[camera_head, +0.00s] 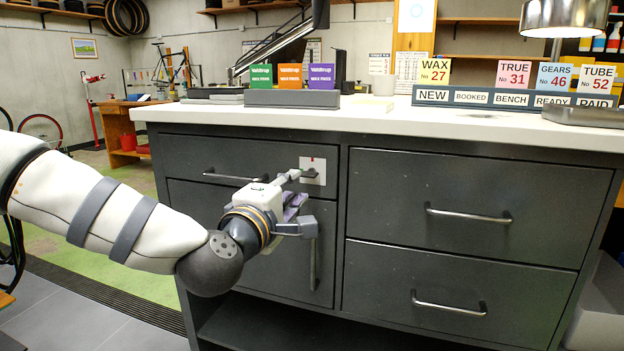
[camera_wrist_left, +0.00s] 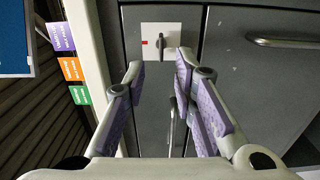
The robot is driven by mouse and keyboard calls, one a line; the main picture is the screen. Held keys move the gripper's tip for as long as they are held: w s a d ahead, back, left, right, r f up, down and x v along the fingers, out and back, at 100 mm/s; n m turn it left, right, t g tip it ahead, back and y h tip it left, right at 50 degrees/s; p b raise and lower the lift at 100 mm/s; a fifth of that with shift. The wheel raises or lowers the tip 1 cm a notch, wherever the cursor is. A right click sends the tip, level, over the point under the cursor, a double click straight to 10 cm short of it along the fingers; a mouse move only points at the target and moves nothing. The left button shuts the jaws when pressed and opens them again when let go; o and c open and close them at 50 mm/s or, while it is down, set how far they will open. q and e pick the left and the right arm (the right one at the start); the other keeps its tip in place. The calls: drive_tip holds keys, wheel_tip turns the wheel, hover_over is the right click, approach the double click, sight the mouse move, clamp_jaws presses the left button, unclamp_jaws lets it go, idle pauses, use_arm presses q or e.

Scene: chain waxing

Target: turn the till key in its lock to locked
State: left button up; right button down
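The till key (camera_head: 311,173) sits in its lock on a pale square plate (camera_head: 319,163) at the upper right of the small drawer front. A red mark is on the plate above the key. In the left wrist view the key (camera_wrist_left: 162,43) shows dark on the plate (camera_wrist_left: 148,30), with the red mark to its left. My left gripper (camera_head: 304,200) is in front of the drawer unit, its upper finger overlapping the plate's lower left. In the left wrist view my left gripper (camera_wrist_left: 160,68) is open and empty, the key lying beyond the gap between its fingers. My right gripper is out of view.
The grey drawer unit (camera_head: 440,180) has bar handles (camera_head: 468,215) that stick out, one upright handle (camera_head: 313,265) below the lock. The white countertop (camera_head: 400,120) overhangs above, carrying wax packs (camera_head: 290,78), a sign rail (camera_head: 510,98) and a lamp (camera_head: 563,18).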

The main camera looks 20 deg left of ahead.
sight(310, 174)
use_arm(q)
drive_tip(key=w, duration=0.7)
drive_tip(key=shift+w+d, duration=0.2)
drive_tip(key=shift+d, duration=0.05)
drive_tip(key=shift+c, duration=0.2)
clamp_jaws()
